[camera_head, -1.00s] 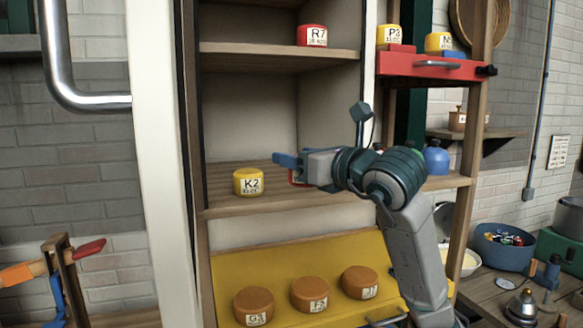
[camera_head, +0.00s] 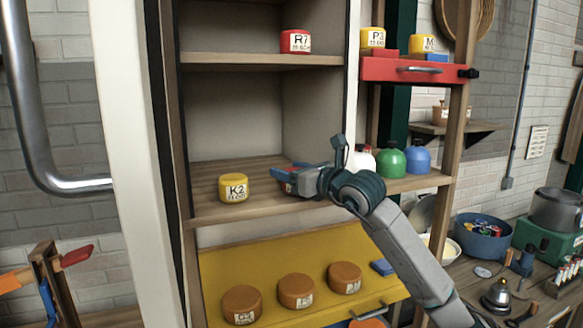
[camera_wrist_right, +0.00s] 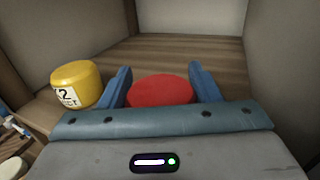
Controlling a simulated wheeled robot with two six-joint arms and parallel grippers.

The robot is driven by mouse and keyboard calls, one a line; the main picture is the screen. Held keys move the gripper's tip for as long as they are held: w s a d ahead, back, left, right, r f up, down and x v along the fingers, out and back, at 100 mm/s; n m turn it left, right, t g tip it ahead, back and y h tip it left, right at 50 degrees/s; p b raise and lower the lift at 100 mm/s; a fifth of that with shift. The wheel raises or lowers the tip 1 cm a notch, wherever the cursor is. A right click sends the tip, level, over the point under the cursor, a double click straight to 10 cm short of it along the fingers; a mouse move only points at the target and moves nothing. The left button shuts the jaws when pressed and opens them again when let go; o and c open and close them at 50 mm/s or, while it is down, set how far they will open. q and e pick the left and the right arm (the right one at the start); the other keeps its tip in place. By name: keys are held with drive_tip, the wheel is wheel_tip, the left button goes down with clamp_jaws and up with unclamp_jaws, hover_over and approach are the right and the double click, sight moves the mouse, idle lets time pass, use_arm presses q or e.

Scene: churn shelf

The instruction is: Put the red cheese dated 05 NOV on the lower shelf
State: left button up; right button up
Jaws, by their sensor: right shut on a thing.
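My right gripper (camera_head: 284,178) is in the lower shelf's bay, right of the yellow cheese K2 (camera_head: 234,188). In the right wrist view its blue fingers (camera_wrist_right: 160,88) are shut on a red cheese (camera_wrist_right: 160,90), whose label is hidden. The cheese is at or just above the lower shelf (camera_head: 245,212); I cannot tell whether it touches. K2 also shows in the right wrist view (camera_wrist_right: 77,84), left of the fingers and apart from them. Another red cheese, R7 (camera_head: 296,41), stands on the upper shelf (camera_head: 240,60); its date is too small to read surely. My left gripper is not in view.
Brown cheeses (camera_head: 296,290) sit on a yellow sloped board (camera_head: 230,268) below. A red drawer (camera_head: 415,71) at upper right bears yellow cheeses (camera_head: 372,38). Green (camera_head: 391,160) and blue (camera_head: 417,157) bottles stand right of the bay. The shelf left of K2 is narrow.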

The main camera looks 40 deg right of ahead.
drive_tip(key=shift+a+f, duration=0.1)
drive_tip(key=shift+f, duration=0.05)
drive_tip(key=shift+f, duration=0.1)
drive_tip(key=o, duration=1.1)
